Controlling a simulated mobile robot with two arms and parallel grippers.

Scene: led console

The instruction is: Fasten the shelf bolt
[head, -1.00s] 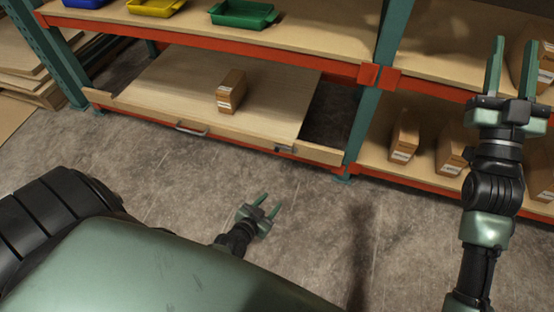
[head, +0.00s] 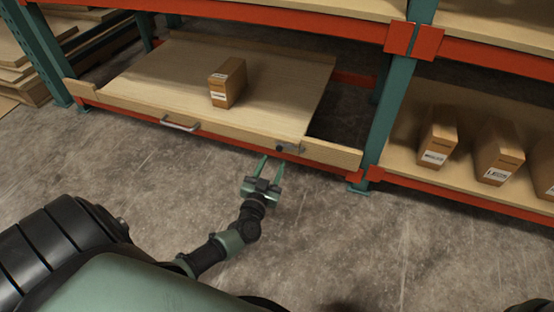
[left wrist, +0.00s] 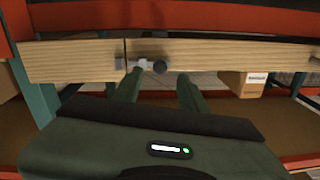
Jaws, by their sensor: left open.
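The pull-out shelf (head: 150,84) is a pale wooden board with a front rail. The shelf bolt (head: 290,149), a small grey metal piece with a dark knob, sits near the right end of that rail. In the left wrist view the bolt's dark knob (left wrist: 160,67) and light bar lie beside a seam in the wood, with a small grey plate (left wrist: 119,64) across the seam. The bar appears to stop short of the seam. My left gripper (head: 272,162) is open and empty, just in front of and below the bolt. My right gripper is out of view.
A cardboard box (head: 228,82) stands on the shelf. A metal handle (head: 180,124) is on the front rail. A teal post (head: 396,105) and red beam (head: 455,200) stand to the right, with several boxes behind. The concrete floor in front is clear.

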